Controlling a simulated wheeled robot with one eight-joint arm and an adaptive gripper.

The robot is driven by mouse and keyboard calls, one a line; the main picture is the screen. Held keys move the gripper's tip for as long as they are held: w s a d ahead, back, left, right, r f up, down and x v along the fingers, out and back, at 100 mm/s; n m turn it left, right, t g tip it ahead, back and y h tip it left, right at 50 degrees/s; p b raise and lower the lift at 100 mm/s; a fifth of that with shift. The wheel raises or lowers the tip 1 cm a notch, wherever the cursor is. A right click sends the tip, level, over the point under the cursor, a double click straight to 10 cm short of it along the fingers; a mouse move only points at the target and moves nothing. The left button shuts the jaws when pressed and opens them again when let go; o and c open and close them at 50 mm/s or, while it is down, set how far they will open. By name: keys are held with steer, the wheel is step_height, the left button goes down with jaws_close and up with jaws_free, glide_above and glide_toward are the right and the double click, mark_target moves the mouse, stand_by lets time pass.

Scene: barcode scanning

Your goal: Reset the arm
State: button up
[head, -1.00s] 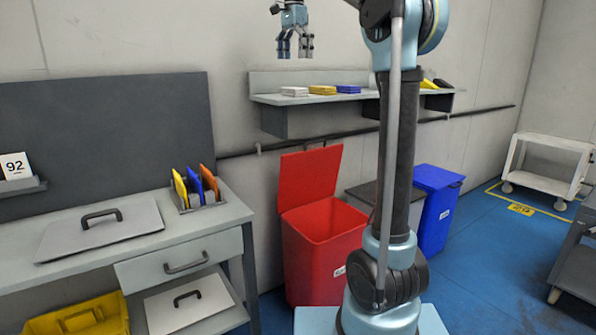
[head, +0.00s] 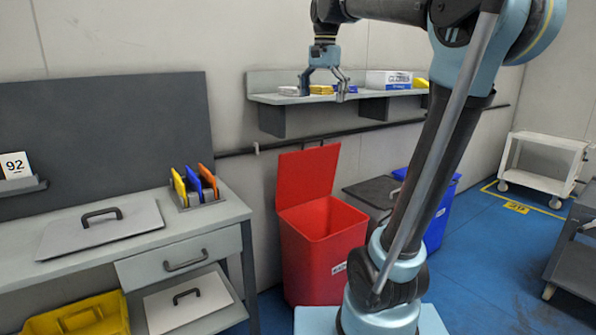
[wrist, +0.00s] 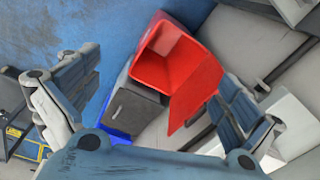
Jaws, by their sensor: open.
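My gripper (head: 324,84) hangs at the end of my bent arm in the head view, fingers pointing down and spread apart. It is in front of the wall shelf (head: 268,97), and from this angle its fingers overlap the shelf's items.
A workbench (head: 228,212) at left holds a flat panel (head: 100,228) and an organiser with coloured folders (head: 195,187). A blue bin (head: 440,215) stands partly behind my arm. A white cart (head: 540,170) is at far right. Blue floor is open on the right.

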steer(key=s+d+f+n, duration=0.2)
steer(key=s+f, duration=0.5)
steer(key=f, duration=0.5)
steer(key=s+d+f+n+t, duration=0.1)
steer(key=s+d+f+n, duration=0.2)
steer(key=f, duration=1)
steer(key=s+d+f+n, duration=0.2)
steer(key=s+d+f, duration=0.4)
steer(key=s+f, duration=0.7)
steer(key=shift+d, duration=0.2)
steer(key=shift+w+f, duration=0.2)
steer(key=shift+w, duration=0.2)
